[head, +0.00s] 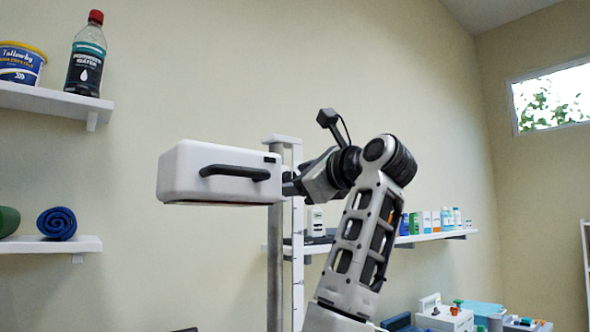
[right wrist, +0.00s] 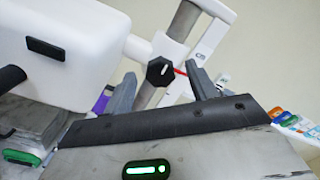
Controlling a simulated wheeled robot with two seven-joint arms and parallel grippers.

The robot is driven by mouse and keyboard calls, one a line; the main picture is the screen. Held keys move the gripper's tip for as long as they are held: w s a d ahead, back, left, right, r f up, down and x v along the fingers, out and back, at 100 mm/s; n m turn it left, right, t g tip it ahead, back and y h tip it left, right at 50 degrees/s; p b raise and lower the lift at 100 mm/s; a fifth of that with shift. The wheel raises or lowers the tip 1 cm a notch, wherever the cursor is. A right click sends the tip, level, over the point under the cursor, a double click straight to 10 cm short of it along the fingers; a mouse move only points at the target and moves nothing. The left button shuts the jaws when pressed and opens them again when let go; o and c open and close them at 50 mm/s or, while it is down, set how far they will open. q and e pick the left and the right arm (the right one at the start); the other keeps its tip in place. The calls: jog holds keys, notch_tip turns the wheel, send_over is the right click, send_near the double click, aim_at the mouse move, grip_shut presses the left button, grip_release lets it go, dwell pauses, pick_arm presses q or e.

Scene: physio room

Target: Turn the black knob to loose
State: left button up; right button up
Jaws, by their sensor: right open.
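The black knob (right wrist: 160,72) is a faceted dial with a pale mark on its face, seen in the right wrist view beside the grey pole. It sits next to the white box-shaped housing (head: 215,173), which has a black handle and also fills the upper left of the right wrist view (right wrist: 75,50). My right gripper (right wrist: 162,76) is open, and the knob shows in the gap between its two grey fingers. Contact with the knob cannot be made out. In the head view the fingertips and knob are hidden behind the housing and pole. My left gripper is not in view.
The grey pole (head: 275,260) and a white upright scale (head: 297,240) stand close to my right gripper. A wall shelf (head: 430,237) with bottles and boxes is behind my right arm. Shelves (head: 50,100) hold a tub and bottle at left.

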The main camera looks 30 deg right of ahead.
jog(key=shift+w, duration=0.55)
jog(key=shift+c, duration=0.4)
jog(key=c, duration=0.9)
